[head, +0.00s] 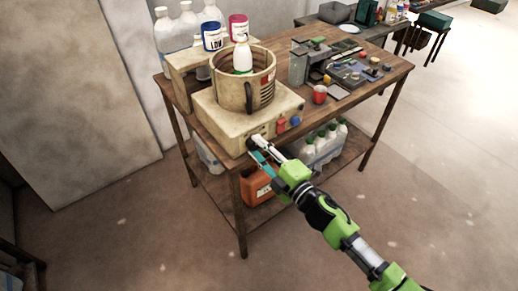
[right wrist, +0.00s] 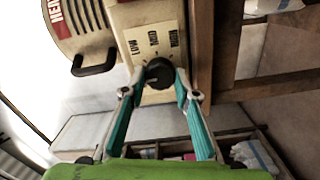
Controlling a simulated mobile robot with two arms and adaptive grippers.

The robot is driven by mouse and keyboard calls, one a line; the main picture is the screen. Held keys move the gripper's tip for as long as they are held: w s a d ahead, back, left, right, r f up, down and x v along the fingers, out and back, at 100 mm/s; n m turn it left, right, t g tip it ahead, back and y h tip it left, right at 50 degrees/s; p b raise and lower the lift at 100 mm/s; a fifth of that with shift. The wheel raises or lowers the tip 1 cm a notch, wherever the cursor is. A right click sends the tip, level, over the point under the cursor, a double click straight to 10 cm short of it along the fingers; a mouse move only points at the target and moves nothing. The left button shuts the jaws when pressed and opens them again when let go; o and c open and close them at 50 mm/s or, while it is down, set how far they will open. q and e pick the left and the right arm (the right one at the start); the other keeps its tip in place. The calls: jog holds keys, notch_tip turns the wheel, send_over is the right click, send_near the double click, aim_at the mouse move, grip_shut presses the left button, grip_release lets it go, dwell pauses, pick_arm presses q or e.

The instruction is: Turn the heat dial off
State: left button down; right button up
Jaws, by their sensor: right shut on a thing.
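The heat dial (right wrist: 158,73) is a dark round knob on the front face of a cream heater box (head: 207,112). A label plate (right wrist: 152,38) with printed settings, one reading LOW, is beside it in the right wrist view. My right gripper (right wrist: 157,82) has its two teal-padded fingers closed on the dial, one on each side. In the head view the same gripper (head: 254,148) reaches the front of the box, and its fingers mostly hide the dial. Which setting the dial points to is not clear. My left gripper is not in view.
A large beige vat (head: 262,97) with a dark handle stands on the heater box, with a white bottle (head: 243,58) at it.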

dwell(0.3)
jog(key=o, duration=1.1)
jog(key=shift+s, duration=0.1)
jog(key=v, duration=1.2)
